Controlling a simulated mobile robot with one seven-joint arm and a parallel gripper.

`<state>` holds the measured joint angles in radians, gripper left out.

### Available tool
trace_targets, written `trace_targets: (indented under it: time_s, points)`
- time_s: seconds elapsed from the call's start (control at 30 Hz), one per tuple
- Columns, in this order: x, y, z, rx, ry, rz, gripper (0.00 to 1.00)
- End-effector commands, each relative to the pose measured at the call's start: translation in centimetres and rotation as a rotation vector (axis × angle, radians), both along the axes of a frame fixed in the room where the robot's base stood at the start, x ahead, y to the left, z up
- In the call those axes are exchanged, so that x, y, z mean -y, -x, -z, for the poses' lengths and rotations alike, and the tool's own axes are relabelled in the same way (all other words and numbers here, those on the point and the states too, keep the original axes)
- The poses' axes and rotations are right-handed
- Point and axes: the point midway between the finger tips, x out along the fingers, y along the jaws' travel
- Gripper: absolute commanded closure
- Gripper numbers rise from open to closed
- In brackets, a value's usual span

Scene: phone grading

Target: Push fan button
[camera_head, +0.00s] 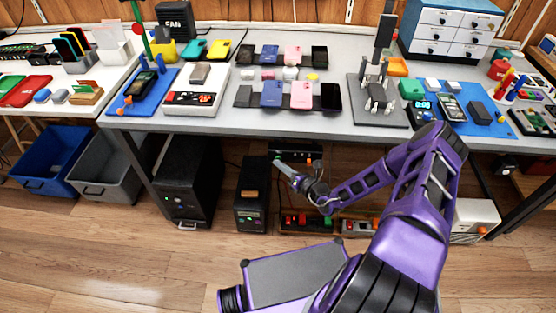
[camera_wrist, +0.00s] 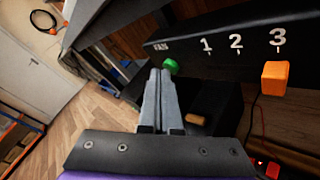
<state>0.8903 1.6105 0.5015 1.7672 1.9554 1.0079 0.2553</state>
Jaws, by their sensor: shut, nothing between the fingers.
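A black panel (camera_wrist: 190,42) in the wrist view carries the white label FAN and the numbers 1, 2 and 3. A green round button (camera_wrist: 171,66) sits below the FAN label. An orange block-shaped knob (camera_wrist: 275,78) sits below the 3. My gripper (camera_wrist: 160,72) is shut and empty, its fingertips just left of the green button; I cannot tell whether they touch it. In the head view the panel (camera_head: 295,150) hangs under the table's front edge, and my gripper (camera_head: 277,162) is at its left end.
The grey table (camera_head: 300,122) above holds phones, trays and stands. A black box labelled FAN (camera_head: 175,20) stands at its back left. Black computer cases (camera_head: 188,180) stand below, left of my arm. Power strips (camera_head: 308,222) lie under the table. Open floor lies in front.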

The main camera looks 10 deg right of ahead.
Motion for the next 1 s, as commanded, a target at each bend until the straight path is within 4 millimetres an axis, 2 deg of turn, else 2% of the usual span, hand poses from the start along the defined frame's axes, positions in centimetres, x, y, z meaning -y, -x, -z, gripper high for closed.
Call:
trace_targets:
  time_s: [0.33, 0.7, 1.0]
  points:
    - [0.0, -0.1, -0.1, 0.0, 0.0, 0.0, 1.0]
    - [-0.5, 1.5, -0.1, -0.001, -0.001, 0.0, 1.0]
    - [-0.5, 1.6, -0.1, 0.0, 0.0, 0.0, 1.0]
